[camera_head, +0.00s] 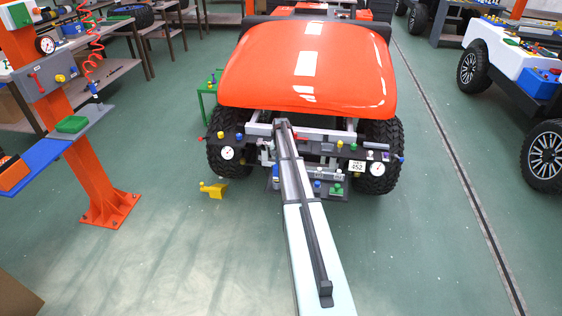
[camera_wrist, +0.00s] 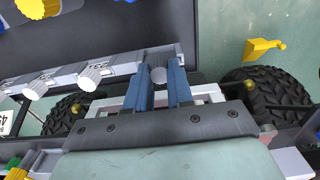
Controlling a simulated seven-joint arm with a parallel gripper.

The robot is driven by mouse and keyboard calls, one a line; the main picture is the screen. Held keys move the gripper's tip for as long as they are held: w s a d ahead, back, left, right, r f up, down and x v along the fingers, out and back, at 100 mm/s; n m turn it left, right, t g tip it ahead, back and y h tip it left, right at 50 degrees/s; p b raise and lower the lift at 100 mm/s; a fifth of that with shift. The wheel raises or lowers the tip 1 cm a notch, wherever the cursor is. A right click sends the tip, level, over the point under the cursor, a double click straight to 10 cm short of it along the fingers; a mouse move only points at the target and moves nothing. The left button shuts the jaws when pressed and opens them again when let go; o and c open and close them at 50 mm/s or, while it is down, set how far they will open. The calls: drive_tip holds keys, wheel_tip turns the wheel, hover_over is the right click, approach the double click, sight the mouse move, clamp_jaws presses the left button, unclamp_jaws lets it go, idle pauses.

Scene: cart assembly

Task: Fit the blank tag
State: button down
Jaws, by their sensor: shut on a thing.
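In the wrist view my gripper's two blue fingers (camera_wrist: 159,82) are closed around a pale round knob (camera_wrist: 158,74). The knob is at the right end of a grey rail. It appears to belong to a plain tag, but the fingers hide most of that part, and I cannot tell whether it is seated. Several other tags with white ribbed knobs (camera_wrist: 89,78) sit along the rail to the left, some with dark printed marks. In the head view my arm reaches the cart's front (camera_head: 340,145), and the fingertips cannot be made out. A white "452" plate (camera_head: 357,166) is at the cart's right front.
The cart's orange hood (camera_head: 310,65) rises behind the front bar, with black tyres (camera_head: 230,150) on both sides. A yellow part (camera_head: 213,190) lies on the green floor, also in the wrist view (camera_wrist: 262,47). An orange post (camera_head: 75,160) stands left.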

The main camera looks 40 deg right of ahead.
drive_tip(key=shift+f, duration=0.35)
drive_tip(key=c, duration=0.9)
unclamp_jaws()
drive_tip(key=shift+r, duration=0.1)
wheel_tip(320, 180, up, 14)
drive_tip(key=shift+f, duration=0.2)
